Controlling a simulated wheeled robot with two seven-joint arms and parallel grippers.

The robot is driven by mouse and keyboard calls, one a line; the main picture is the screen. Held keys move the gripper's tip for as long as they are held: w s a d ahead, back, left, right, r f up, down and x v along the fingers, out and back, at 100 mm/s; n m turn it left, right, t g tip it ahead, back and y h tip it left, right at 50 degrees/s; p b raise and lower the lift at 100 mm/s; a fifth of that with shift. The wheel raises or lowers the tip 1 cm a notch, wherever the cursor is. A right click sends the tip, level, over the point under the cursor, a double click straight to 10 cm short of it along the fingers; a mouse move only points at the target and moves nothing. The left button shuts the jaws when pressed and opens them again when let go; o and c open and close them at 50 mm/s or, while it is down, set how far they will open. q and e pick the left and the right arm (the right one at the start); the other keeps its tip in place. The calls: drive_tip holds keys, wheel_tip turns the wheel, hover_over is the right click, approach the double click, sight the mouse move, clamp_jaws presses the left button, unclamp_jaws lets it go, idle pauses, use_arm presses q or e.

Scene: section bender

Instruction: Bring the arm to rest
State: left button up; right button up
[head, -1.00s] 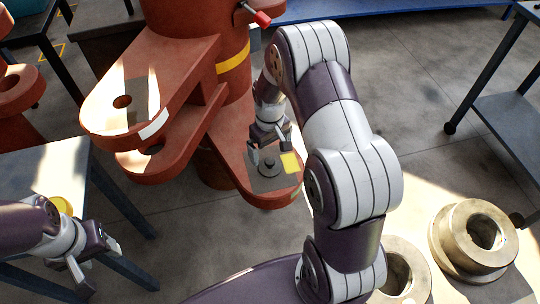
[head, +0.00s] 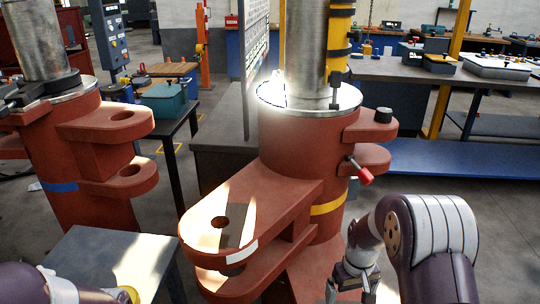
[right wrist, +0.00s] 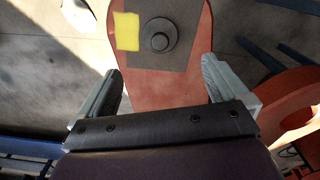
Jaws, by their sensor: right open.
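My right arm comes in at the lower right of the head view. Its gripper (head: 352,288) points down beside the red-brown bender, near the bottom edge. In the right wrist view my right gripper (right wrist: 162,92) has its two fingers wide apart with nothing between them. Beyond the fingers, a grey round part with a knob (right wrist: 160,38) sits on a dark plate on the red arm of the machine, apart from the fingers. A yellow square (right wrist: 127,31) lies beside it. My left arm shows only in part at the lower left of the head view; its fingers are out of frame.
The red-brown bender (head: 290,140) with jutting lugs stands in the middle, a red-tipped lever (head: 362,174) on its side. A second such column (head: 85,170) stands left. A grey table (head: 105,254) is at the lower left. A long workbench (head: 410,80) runs behind.

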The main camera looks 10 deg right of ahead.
drive_tip(key=s+a+r, duration=0.3)
drive_tip(key=s+a, duration=0.1)
drive_tip(key=s, duration=0.3)
drive_tip(key=s+a+r, duration=0.2)
drive_tip(key=s+a, duration=0.1)
drive_tip(key=s, duration=0.3)
wheel_tip(320, 180, up, 21)
drive_tip(key=a+t+p, duration=0.1)
drive_tip(key=p, duration=1.8)
drive_tip(key=shift+s+f, duration=0.15)
